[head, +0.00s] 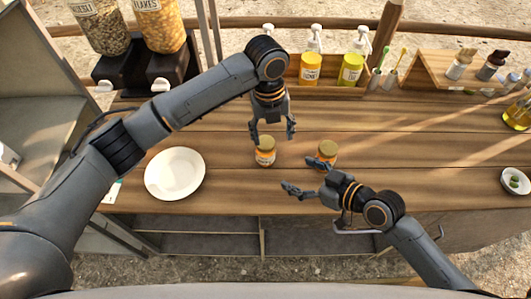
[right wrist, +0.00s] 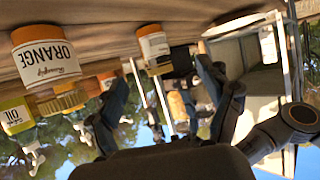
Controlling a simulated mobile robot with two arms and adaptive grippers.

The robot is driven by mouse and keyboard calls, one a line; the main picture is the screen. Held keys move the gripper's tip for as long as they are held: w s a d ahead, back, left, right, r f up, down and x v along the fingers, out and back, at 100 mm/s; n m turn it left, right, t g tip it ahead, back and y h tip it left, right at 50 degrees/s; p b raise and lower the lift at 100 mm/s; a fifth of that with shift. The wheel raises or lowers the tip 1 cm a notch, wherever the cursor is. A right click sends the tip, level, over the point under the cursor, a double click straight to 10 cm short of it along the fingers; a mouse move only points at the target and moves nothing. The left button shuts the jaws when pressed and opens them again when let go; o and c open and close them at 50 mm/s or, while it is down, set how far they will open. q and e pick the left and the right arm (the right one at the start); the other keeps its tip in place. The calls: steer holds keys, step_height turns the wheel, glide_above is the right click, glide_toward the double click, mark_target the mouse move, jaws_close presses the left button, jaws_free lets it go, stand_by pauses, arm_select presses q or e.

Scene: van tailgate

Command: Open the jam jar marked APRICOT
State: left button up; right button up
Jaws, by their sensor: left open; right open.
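Two small jars with gold lids stand upright on the wooden counter. The left jar (head: 265,152) has a pale label too small to read; it also shows in the right wrist view (right wrist: 154,45), which is upside down. The right jar (head: 328,154) appears to be the one labelled ORANGE in the right wrist view (right wrist: 45,55). My left gripper (head: 272,135) is open, pointing down just above and behind the left jar, holding nothing. My right gripper (head: 302,176) is open and empty in front of the two jars. Its upper finger partly covers the right jar.
A white plate (head: 175,173) lies left of the jars. Cereal dispensers (head: 160,25) stand at back left, and pump bottles (head: 311,67) line the back. A small dish (head: 515,181) is at far right. The counter right of the jars is mostly clear.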

mark_target(265, 142)
arm_select(q)
steer(key=shift+m+y, duration=0.4)
steer(key=shift+m, duration=0.4)
steer(key=w+a+r, duration=0.1)
steer(key=w+r, duration=0.1)
steer(key=shift+w+a+r, duration=0.3)
steer(key=shift+a, duration=0.1)
arm_select(e)
steer(key=shift+w+d+r+t, duration=0.1)
steer(key=shift+w+d+t, duration=0.05)
steer(key=shift+w, duration=0.25)
steer(key=shift+w+d+r+t, duration=0.1)
steer(key=shift+w+t, duration=0.05)
steer(key=shift+w, duration=0.2)
steer(key=x, duration=1.3)
steer(key=shift+w+a, duration=0.15)
steer(key=shift+a, duration=0.2)
jaws_close()
arm_select(q)
steer(key=m, duration=0.4)
steer(key=shift+m, duration=0.3)
steer(key=shift+f, duration=4)
